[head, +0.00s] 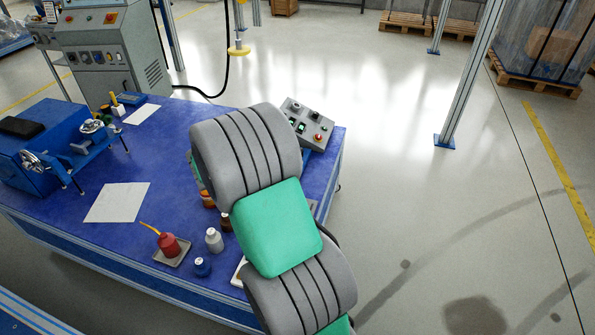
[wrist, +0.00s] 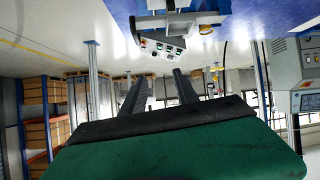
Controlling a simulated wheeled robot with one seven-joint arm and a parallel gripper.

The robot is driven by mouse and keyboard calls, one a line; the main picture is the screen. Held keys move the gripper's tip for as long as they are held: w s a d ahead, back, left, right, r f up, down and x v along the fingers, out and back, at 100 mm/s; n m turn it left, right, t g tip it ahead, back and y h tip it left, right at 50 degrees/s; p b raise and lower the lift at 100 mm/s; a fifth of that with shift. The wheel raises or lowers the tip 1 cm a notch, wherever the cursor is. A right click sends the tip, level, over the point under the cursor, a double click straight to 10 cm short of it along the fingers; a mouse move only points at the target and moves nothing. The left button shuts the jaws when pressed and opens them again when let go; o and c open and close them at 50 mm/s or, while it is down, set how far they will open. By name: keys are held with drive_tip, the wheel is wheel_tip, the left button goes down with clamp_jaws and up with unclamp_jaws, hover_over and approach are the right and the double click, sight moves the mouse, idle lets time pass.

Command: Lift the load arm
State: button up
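I cannot make out the load arm for certain in either view. In the wrist view, which is upside down, a pale metal fixture (wrist: 180,20) with dark parts hangs from the blue tabletop at the top edge; I cannot tell if it includes the load arm. My gripper (wrist: 161,75) shows there as two dark fingers set apart, with nothing between them. In the head view my grey and green arm covers the table's middle and right part and hides my gripper. A grey control box (head: 307,124) with buttons stands at the table's far right corner; it also shows in the wrist view (wrist: 161,46).
A grey console (head: 110,55) stands behind. A steel post (head: 465,85) rises at right.

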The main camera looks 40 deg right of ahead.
drive_tip(key=d+f+t+h+b, duration=0.2)
drive_tip(key=d+f+h+b, duration=0.5)
drive_tip(key=d+f, duration=0.8)
drive_tip(key=shift+y, duration=0.7)
drive_tip(key=w+d, duration=0.1)
drive_tip(key=w+d+f, duration=0.1)
drive_tip(key=d, duration=0.1)
drive_tip(key=w+d+f+b, duration=0.1)
drive_tip(key=w, duration=0.1)
drive_tip(key=shift+d, duration=0.4)
clamp_jaws()
